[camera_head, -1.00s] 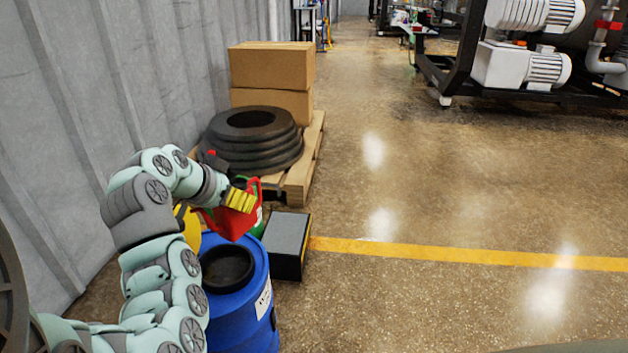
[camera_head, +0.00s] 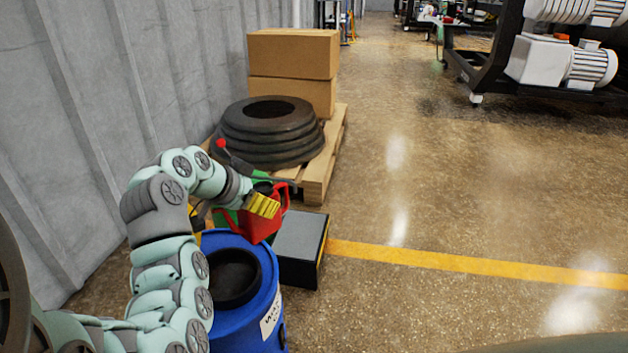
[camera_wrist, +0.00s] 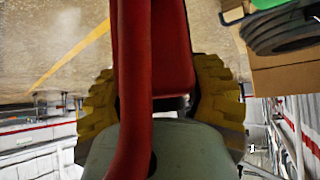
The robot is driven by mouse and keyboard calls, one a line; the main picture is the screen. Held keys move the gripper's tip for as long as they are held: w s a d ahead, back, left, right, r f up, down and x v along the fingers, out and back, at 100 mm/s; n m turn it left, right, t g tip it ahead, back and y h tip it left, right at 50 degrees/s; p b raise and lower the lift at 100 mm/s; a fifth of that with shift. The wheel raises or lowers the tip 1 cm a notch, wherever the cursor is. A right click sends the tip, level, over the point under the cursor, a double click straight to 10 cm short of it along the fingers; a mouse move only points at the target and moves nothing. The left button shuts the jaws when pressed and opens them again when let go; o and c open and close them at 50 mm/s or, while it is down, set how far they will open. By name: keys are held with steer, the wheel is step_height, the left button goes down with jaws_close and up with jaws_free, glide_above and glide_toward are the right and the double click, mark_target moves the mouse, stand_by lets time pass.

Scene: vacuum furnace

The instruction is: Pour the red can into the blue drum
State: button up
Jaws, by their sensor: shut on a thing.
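The red can (camera_head: 264,222) is held up in my gripper (camera_head: 262,205), whose yellow fingers are shut on it. In the wrist view the red can (camera_wrist: 157,60) fills the middle, with a yellow finger (camera_wrist: 155,100) pad on each side. The blue drum (camera_head: 247,325) stands below, with a dark round opening (camera_head: 233,277) in its top. The can is above the drum's far right side, beyond the opening, and looks somewhat tilted. Whether anything flows from it cannot be seen. My arm hides the drum's left side.
A grey box (camera_head: 299,243) stands right behind the drum. Green and yellow things (camera_head: 233,221) are partly hidden behind my gripper. A pallet (camera_head: 322,180) with black tyres (camera_head: 268,140) and cardboard boxes (camera_head: 293,55) stands farther back along the wall. The floor to the right is open.

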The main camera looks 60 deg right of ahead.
steer(key=shift+f+b, duration=0.55)
steer(key=shift+f, duration=0.3)
steer(key=shift+d+r+h+b, duration=0.1)
steer(key=shift+r+h+b, duration=0.2)
steer(key=shift+h+b, duration=0.55)
steer(key=shift+d+r+h+b, duration=0.1)
steer(key=shift+r+h+b, duration=0.15)
steer(key=shift+h+b, duration=0.55)
steer(key=shift+r+g+h+b, duration=0.3)
steer(key=shift+r+h+b, duration=0.4)
steer(key=shift+b, duration=0.6)
steer(key=shift+a+r+h+b, duration=0.15)
steer(key=shift+r+h+b, duration=0.55)
steer(key=shift+b, duration=0.2)
steer(key=shift+a+r+h+b, duration=0.15)
steer(key=shift+r+h+b, duration=0.45)
steer(key=shift+b, duration=0.25)
steer(key=shift+w+a+r+g+h+b, duration=0.1)
steer(key=shift+a+r+g+h+b, duration=0.1)
steer(key=shift+r+h+b, duration=0.55)
steer(key=shift+a+r+g+h+b, duration=0.1)
steer(key=shift+a+h+b, duration=0.15)
steer(key=shift+b, duration=0.85)
steer(key=shift+w+a+r+g+h+b, duration=0.15)
steer(key=shift+r+h+b, duration=0.3)
steer(key=shift+b, duration=0.5)
